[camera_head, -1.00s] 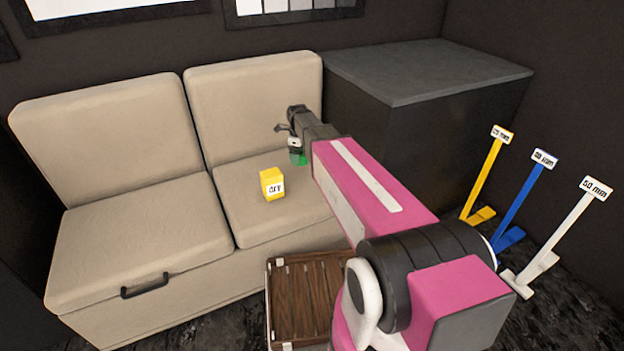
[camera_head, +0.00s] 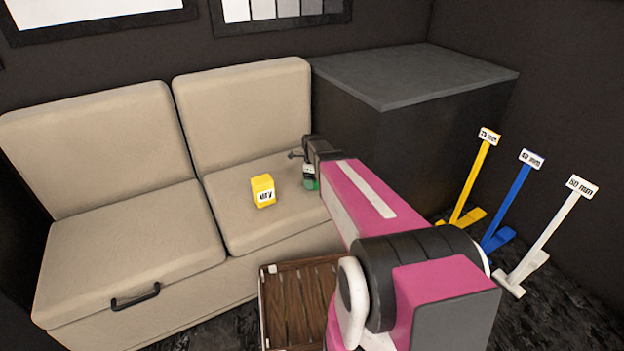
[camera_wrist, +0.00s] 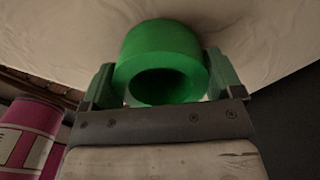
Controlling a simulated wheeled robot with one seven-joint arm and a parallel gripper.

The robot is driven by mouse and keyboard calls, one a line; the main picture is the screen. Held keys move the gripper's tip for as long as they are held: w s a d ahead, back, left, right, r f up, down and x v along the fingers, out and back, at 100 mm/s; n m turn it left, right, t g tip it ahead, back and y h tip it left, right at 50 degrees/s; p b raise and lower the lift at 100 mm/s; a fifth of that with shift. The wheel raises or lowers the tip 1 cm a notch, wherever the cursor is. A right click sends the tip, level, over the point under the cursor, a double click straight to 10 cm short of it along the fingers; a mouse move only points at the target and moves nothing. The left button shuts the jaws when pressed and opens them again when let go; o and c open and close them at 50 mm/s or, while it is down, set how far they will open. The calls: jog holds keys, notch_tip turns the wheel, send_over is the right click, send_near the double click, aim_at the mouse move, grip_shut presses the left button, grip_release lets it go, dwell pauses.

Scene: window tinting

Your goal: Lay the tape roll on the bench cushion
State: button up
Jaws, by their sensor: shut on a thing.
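The green tape roll (camera_wrist: 165,55) is between the two fingers of my gripper (camera_wrist: 165,85) in the wrist view, its round hole facing the camera. The gripper is shut on it. In the head view a small part of the green roll (camera_head: 311,184) shows under my gripper (camera_head: 308,178), over the right seat cushion of the bench (camera_head: 235,225). In the wrist view the pale cushion (camera_wrist: 255,30) fills the area behind the roll. I cannot tell whether the roll touches the cushion.
A yellow labelled block (camera_head: 263,190) sits on the right cushion, left of my gripper. A dark cabinet (camera_head: 420,75) stands right of the bench. A wooden slatted crate (camera_head: 300,300) is on the floor in front. Yellow, blue and white labelled stands (camera_head: 515,205) are at the right.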

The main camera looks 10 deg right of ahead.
jog(key=shift+f, duration=0.15)
jog(key=o, duration=0.7)
jog(key=shift+o, duration=0.2)
notch_tip(320, 180, up, 12)
jog(key=s+f+n, duration=0.2)
jog(key=s+n, duration=0.8)
jog(key=n, duration=0.1)
jog(key=s+f+n, duration=0.2)
jog(key=s+n, duration=0.9)
jog(key=n, duration=0.1)
jog(key=shift+s+a+f, duration=0.25)
jog(key=shift+s, duration=0.05)
